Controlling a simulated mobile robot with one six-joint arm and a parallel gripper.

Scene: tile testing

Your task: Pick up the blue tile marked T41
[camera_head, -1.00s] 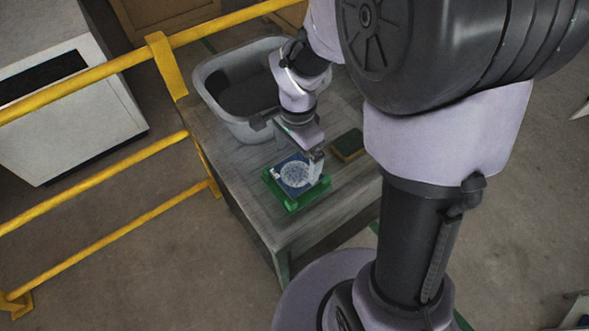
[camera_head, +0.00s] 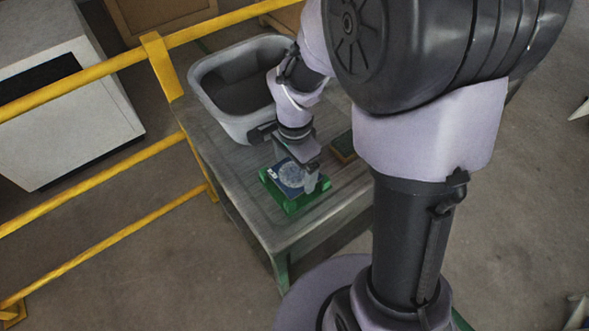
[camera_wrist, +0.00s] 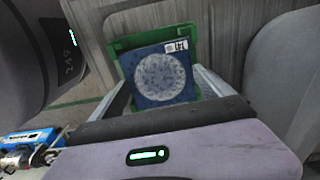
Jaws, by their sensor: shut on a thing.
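The blue tile (camera_head: 287,176) carries a pale round speckled pattern and a white label. In the wrist view the tile (camera_wrist: 160,98) lies between my two fingers, and its label at the upper right edge seems to read T41. My gripper (camera_head: 299,181) is shut on the tile, with a finger along each side; it also shows in the wrist view (camera_wrist: 164,84). A green holder (camera_head: 291,208) is under and around the tile. I cannot tell whether the tile rests in it or is slightly above it. The tile's near edge is hidden by my gripper body.
A grey tub (camera_head: 238,124) stands on the grey table (camera_head: 240,183) behind the holder. A dark block (camera_head: 343,147) with a brownish edge lies to the right of the holder. Yellow railing (camera_head: 95,208) runs along the table's left side. The table front is clear.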

